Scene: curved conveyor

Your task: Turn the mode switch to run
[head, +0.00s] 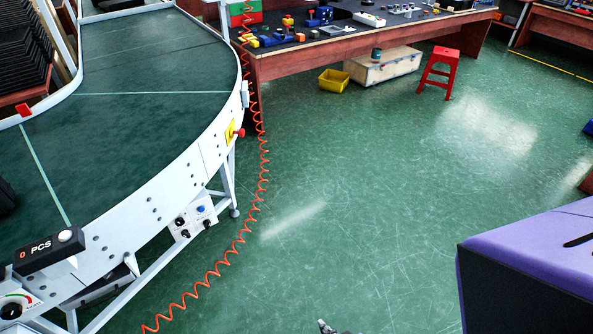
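A grey control box (195,222) with black knobs and a blue button hangs under the curved conveyor's (150,115) outer rail. At the lower left corner, a white panel with a black rotary knob (11,310) and a coloured scale is cut by the picture edge. I cannot tell which of these holds the mode switch, and no position labels are readable. A small dark tip (326,327), perhaps of my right gripper, shows at the bottom edge, far from both panels. My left gripper is not in view.
A black PCS box (50,250) and a yellow plate with a red knob (235,131) sit on the conveyor rail. A coiled orange hose (248,225) crosses the floor. A purple-topped block (540,250) stands at right. The middle floor is clear.

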